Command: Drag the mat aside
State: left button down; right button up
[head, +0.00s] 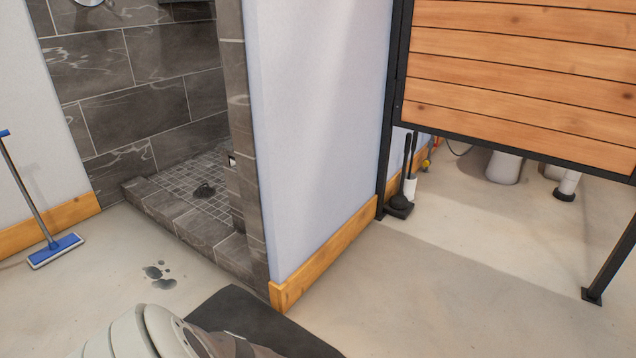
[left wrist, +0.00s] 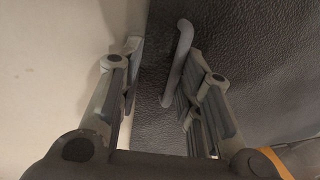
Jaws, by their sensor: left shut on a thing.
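The dark mat (head: 262,312) lies on the concrete floor at the bottom of the head view, by the wall corner. My left arm covers part of it. In the left wrist view the mat's dark textured surface (left wrist: 270,60) fills the right side, and pale floor shows on the left. My left gripper (left wrist: 160,88) is at the mat's edge, with one finger on each side of it, shut on the mat. A short grey bent bar (left wrist: 178,65) shows between the fingers; I cannot tell what it belongs to. My right gripper is not in view.
Wet spots (head: 158,275) mark the floor left of the mat. A blue floor mop (head: 55,250) stands at the far left. A tiled shower kerb (head: 185,225) and a white wall (head: 325,130) border the mat. Open floor (head: 440,300) lies right, before a wooden partition (head: 520,75).

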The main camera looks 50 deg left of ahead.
pick_arm(q)
jog(key=shift+d+f, duration=0.15)
jog(key=shift+d, duration=0.45)
jog(key=c, duration=1)
grip_release()
jog(key=shift+f, duration=0.1)
jog(key=shift+o, duration=0.3)
jog(key=shift+a, duration=0.15)
jog(key=shift+a, duration=0.1)
jog(key=v, duration=1.2)
